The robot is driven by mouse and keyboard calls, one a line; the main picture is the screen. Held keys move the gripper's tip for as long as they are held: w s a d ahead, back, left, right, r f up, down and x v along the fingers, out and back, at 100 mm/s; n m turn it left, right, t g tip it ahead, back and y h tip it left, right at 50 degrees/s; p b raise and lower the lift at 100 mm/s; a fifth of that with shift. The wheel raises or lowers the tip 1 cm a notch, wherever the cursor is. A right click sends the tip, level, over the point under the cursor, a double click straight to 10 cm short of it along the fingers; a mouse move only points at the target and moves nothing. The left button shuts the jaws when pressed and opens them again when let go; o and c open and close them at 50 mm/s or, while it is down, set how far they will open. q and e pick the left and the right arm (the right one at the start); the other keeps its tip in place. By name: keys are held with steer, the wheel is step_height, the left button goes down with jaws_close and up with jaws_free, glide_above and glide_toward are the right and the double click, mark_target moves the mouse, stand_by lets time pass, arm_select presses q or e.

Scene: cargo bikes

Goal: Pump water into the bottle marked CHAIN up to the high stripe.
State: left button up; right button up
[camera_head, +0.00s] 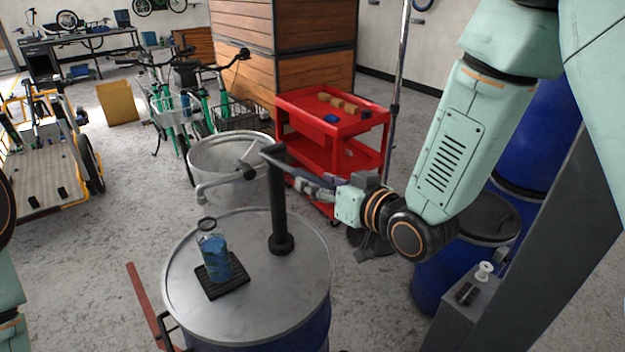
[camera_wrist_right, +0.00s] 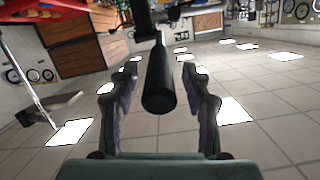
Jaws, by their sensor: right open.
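A clear bottle (camera_head: 213,254) with blue water stands upright on a black ribbed mat (camera_head: 236,287) on the drum lid (camera_head: 290,295). The water reaches roughly the upper part of its body; its marking and stripes are too small to read. A hand pump has a dark column (camera_head: 279,205) and a grey spout (camera_head: 215,187) whose end is above the bottle. Its dark handle (camera_head: 312,172) points right; its end also shows in the right wrist view (camera_wrist_right: 159,85). My right gripper (camera_head: 318,189) is open, with the handle end between its fingers (camera_wrist_right: 157,100); no contact shows. My left gripper is out of view.
A metal-rimmed barrel (camera_head: 233,150) stands behind the drum. A red cart (camera_head: 330,120) is behind my right gripper, and blue barrels (camera_head: 540,135) stand at right. A red bar (camera_head: 146,305) rises at the drum's left. Bikes (camera_head: 185,105) are at back left; open floor lies between.

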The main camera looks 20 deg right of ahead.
steer(key=v, duration=0.4)
steer(key=shift+s+d+r, duration=0.1)
steer(key=shift+s+d, duration=0.05)
steer(key=shift+s, duration=0.15)
